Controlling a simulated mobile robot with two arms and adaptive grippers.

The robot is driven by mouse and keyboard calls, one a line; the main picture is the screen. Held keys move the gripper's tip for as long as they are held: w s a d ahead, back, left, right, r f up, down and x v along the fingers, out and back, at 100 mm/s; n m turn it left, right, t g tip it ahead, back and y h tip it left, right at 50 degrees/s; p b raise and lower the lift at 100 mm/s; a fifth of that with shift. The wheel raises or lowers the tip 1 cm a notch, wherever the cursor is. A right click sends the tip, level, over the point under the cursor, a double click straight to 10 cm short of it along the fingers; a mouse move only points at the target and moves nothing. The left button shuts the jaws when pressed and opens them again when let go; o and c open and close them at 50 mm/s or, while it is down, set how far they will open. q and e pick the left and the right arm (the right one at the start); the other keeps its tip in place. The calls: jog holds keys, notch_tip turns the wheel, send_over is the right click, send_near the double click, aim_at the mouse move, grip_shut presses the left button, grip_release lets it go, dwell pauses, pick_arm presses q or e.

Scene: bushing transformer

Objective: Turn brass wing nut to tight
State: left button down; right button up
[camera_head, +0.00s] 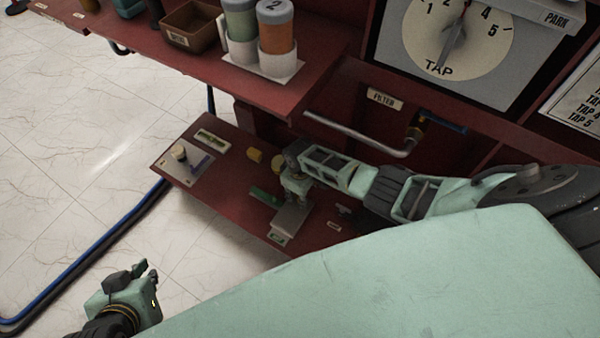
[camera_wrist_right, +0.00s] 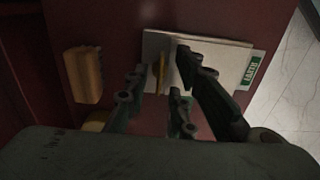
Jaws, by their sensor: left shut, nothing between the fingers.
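The brass wing nut (camera_wrist_right: 162,72) shows edge-on as a thin upright yellow shape in front of a pale plate (camera_wrist_right: 218,55) in the right wrist view. My right gripper (camera_wrist_right: 170,90) has its dark fingers spread, with the nut in the gap between them; I see no finger clearly touching it. In the head view the right gripper (camera_head: 296,185) hangs over the plate (camera_head: 290,220) on the low red shelf, and it hides the nut. My left gripper (camera_head: 148,282) is shut and empty at the lower left, over the floor, far from the plate.
A yellow block (camera_wrist_right: 86,75) stands left of the plate. A bent grey pipe (camera_head: 360,134) and the tap dial (camera_head: 445,35) are behind my right arm. Another plate with a knob (camera_head: 180,153) is at the shelf's left. Blue and black hoses (camera_head: 85,262) cross the floor.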

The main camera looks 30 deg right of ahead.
notch_tip(320, 180, up, 12)
dwell(0.6)
jog(key=shift+f, duration=0.1)
